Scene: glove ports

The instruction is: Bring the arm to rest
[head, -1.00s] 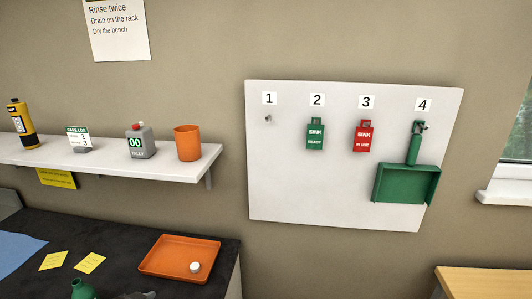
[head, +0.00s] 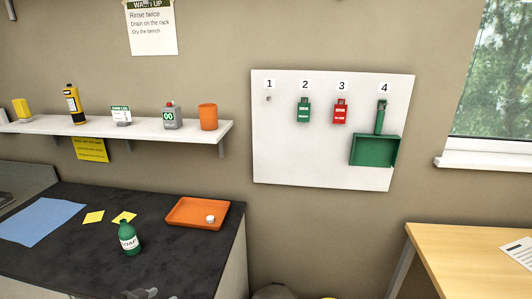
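A small dark grey shape at the bottom edge of the head view, over the front of the dark bench, looks like the tip of my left gripper (head: 142,293). Too little of it shows to tell whether it is open or shut. It shows below the green soap bottle (head: 128,240), apart from it in the picture. My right gripper is not in view.
The dark bench (head: 75,258) carries a blue cloth, yellow notes and an orange tray (head: 183,203) with a white cap. Above are a loaded shelf (head: 60,124) and a white pegboard (head: 300,160). A wooden table (head: 460,260) stands right.

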